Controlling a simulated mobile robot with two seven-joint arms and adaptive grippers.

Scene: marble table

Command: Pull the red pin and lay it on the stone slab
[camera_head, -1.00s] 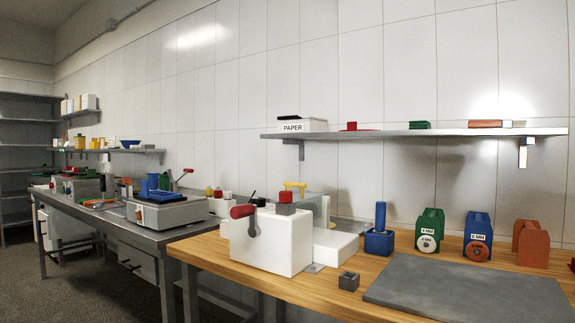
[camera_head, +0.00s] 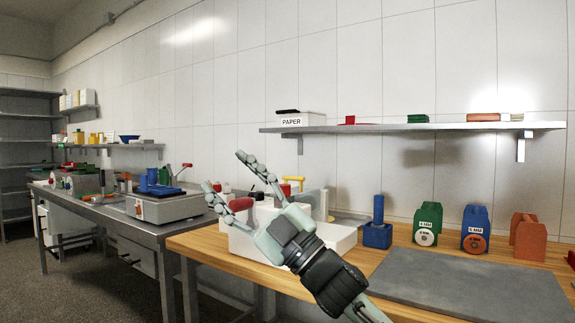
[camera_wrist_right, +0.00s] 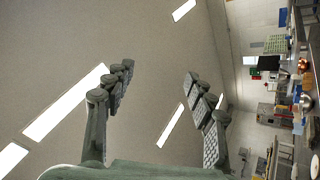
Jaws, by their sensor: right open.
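My right gripper (camera_head: 224,171) is open and empty in front of the white block (camera_head: 335,239), its fingers apart and pointing up and left. The wrist view also shows its spread fingers (camera_wrist_right: 160,74) with nothing between them. A red cylindrical handle (camera_head: 241,204) shows on the block's left side, just behind the lower finger. A red piece (camera_head: 286,189) on top of the block is partly hidden by the gripper. I cannot tell which red part is the pin. The grey stone slab (camera_head: 465,290) lies bare on the wooden table. My left gripper is not in view.
A blue holder (camera_head: 377,235) and green (camera_head: 428,223), blue (camera_head: 475,229) and orange (camera_head: 528,237) blocks stand behind the slab. A wall shelf (camera_head: 420,127) hangs above. A metal bench (camera_head: 90,203) with equipment stands at left.

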